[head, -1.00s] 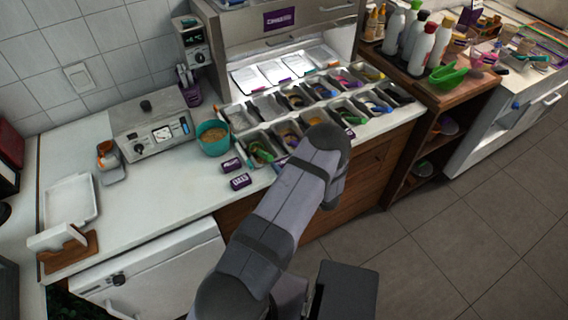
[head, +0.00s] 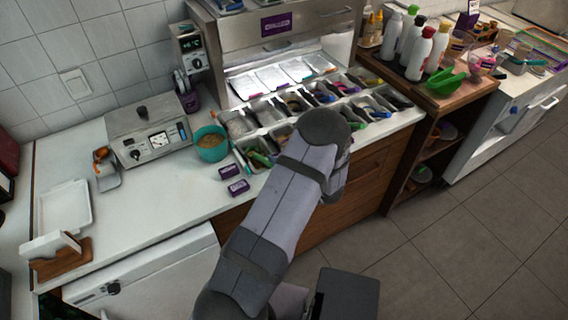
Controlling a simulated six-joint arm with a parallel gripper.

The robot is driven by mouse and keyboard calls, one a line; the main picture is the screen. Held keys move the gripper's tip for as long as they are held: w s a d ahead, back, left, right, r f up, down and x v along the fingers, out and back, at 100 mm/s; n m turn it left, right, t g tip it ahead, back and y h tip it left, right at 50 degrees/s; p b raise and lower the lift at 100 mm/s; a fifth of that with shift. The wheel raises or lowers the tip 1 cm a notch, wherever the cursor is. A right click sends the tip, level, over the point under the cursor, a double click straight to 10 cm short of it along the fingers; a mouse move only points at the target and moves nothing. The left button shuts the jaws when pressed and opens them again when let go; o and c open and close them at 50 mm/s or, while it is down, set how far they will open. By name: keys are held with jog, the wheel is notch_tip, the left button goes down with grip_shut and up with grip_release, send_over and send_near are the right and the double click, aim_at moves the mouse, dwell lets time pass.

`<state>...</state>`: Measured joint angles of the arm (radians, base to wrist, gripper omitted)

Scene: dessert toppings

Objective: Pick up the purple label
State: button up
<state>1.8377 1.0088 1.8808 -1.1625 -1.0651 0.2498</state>
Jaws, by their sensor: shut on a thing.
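Two small purple labels with white print lie on the white counter: one label (head: 229,171) just below the teal bowl, the other label (head: 238,187) slightly nearer the counter's front edge. A larger purple label (head: 276,25) is fixed on the metal hood above the topping trays. My grey arm reaches over the front of the trays. My gripper is hidden behind the arm, so its jaws and anything in them do not show.
Rows of metal topping trays (head: 237,125) with coloured scoops fill the counter's back right. Bottles (head: 419,55) crowd a wooden shelf at right.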

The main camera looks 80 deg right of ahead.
jog(key=shift+r+b, duration=0.4)
jog(key=shift+r, duration=1.55)
jog(key=shift+w+f, duration=0.2)
jog(key=w+n+t+y+b, duration=0.2)
jog(key=w+b, duration=0.5)
jog(key=w, duration=0.3)
jog(key=n+t+y+b, duration=0.2)
jog(key=n+y+b, duration=0.1)
jog(key=n+y, duration=0.45)
send_over(217, 196)
jog(key=shift+m, duration=0.25)
jog(key=shift+s+f+p, duration=0.1)
jog(key=shift+f+p, duration=0.65)
jog(key=shift+f, duration=3.95)
jog(key=shift+f, duration=0.15)
